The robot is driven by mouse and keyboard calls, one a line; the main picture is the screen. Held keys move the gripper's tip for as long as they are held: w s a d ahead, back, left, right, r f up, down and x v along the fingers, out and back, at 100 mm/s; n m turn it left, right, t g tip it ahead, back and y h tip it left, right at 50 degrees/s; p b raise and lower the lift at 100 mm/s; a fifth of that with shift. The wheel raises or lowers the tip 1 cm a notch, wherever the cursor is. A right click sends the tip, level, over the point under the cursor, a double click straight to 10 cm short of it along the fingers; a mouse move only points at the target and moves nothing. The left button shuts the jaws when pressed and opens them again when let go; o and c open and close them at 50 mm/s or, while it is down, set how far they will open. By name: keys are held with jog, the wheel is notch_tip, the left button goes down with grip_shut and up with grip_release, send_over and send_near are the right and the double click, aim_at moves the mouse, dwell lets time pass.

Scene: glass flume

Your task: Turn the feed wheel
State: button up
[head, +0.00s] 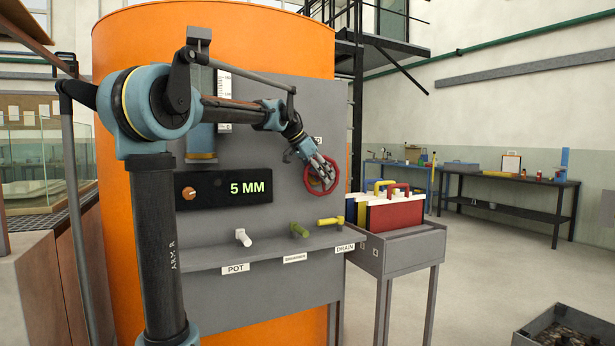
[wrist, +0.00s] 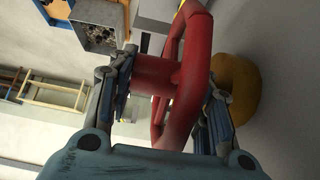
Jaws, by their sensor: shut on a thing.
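The red feed wheel (head: 311,183) is mounted on the right part of the grey panel. My gripper (head: 325,176) is at the wheel and shut on it. In the wrist view my gripper's fingers (wrist: 165,92) are on either side of a red cylindrical part and the red rim of the feed wheel (wrist: 190,70). A yellow-orange rounded part (wrist: 236,88) shows behind the right finger. The fingers hide part of the wheel.
A grey cart (head: 400,245) with coloured-handled boards stands close on the right.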

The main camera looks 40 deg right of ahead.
jog(key=shift+w, duration=0.25)
dwell(0.3)
jog(key=o, duration=1.5)
jog(key=shift+c, duration=0.2)
jog(key=shift+o, duration=0.2)
jog(key=shift+s, duration=0.1)
jog(key=v, duration=1.2)
jog(key=shift+a, duration=0.2)
jog(key=shift+f, duration=0.15)
